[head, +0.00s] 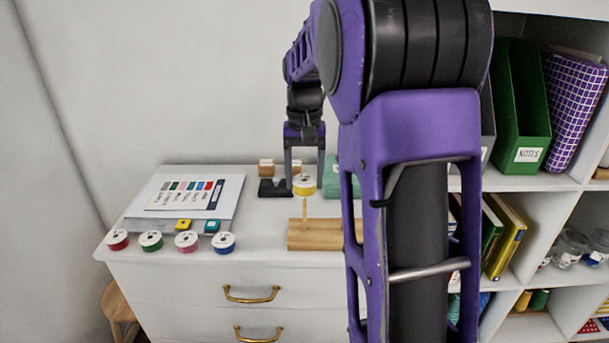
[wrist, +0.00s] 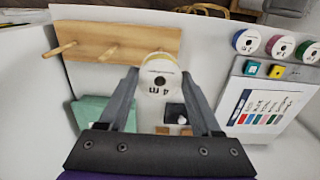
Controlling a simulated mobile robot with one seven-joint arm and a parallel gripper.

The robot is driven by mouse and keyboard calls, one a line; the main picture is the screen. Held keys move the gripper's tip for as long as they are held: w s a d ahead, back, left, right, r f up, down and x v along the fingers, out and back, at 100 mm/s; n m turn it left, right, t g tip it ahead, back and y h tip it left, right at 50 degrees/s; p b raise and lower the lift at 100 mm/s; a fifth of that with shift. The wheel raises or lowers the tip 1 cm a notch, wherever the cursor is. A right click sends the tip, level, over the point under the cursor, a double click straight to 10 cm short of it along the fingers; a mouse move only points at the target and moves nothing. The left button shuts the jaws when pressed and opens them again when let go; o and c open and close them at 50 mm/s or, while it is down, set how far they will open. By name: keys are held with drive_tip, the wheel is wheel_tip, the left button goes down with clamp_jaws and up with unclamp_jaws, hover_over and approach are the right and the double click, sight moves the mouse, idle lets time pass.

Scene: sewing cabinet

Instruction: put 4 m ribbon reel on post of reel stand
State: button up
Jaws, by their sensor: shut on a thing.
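The 4 m ribbon reel is yellow with a white face and a dark centre hole; it shows in the head view (head: 304,185) and the wrist view (wrist: 158,88). My gripper (head: 304,180) is shut on it, one finger on each side, and the fingers also show in the wrist view (wrist: 160,76). The wooden reel stand (head: 315,240) lies on the cabinet top, and also shows in the wrist view (wrist: 88,33). One upright post (head: 305,209) shows just below the reel in the head view. Two other posts show bare in the wrist view. Whether the reel touches a post, I cannot tell.
Red (head: 117,239), green (head: 151,240), pink (head: 187,241) and blue (head: 224,243) reels line the front edge at left. Behind them lies a colour chart (head: 190,193). A dark block (head: 270,188) and a green box (head: 332,178) stand behind the stand. Shelves are at right.

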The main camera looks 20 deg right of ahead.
sight(304, 192)
drive_tip(key=shift+f+b, duration=1.35)
drive_tip(key=shift+f, duration=0.7)
drive_tip(key=shift+f+b, duration=0.7)
drive_tip(key=shift+f, duration=0.8)
drive_tip(key=o, duration=1.4)
